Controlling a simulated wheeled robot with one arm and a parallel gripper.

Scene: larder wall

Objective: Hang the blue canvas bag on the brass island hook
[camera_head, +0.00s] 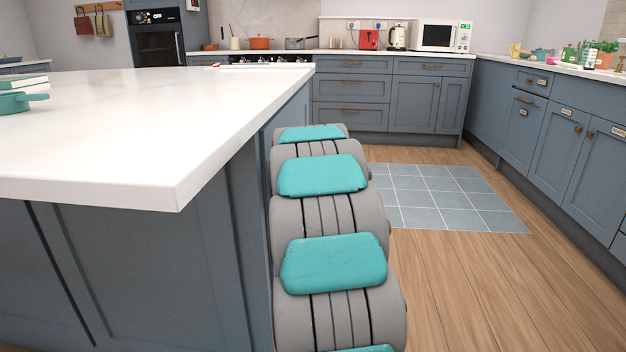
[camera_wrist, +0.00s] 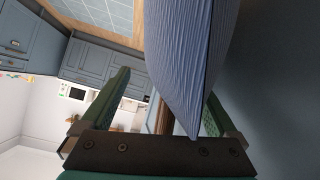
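The blue canvas bag (camera_wrist: 188,55) fills the upper middle of the wrist view, close to the camera, with its narrow lower corner over the gripper's dark palm. My gripper (camera_wrist: 158,85) has green fingers that stand well apart, and the left finger has clear space between it and the bag. The right finger is partly hidden behind the bag. A thin brown strip between the fingers cannot be made out. The brass island hook is not visible. In the head view the bag and gripper are hidden, and my grey and teal arm reaches along the island's side.
The white-topped island (camera_head: 150,130) stands at left, close beside my arm. Cabinets line the back and right, with a microwave (camera_head: 441,37) on the back counter. Two other bags (camera_head: 103,22) hang on the far left wall. The wooden floor and blue tiled patch (camera_head: 455,200) are clear.

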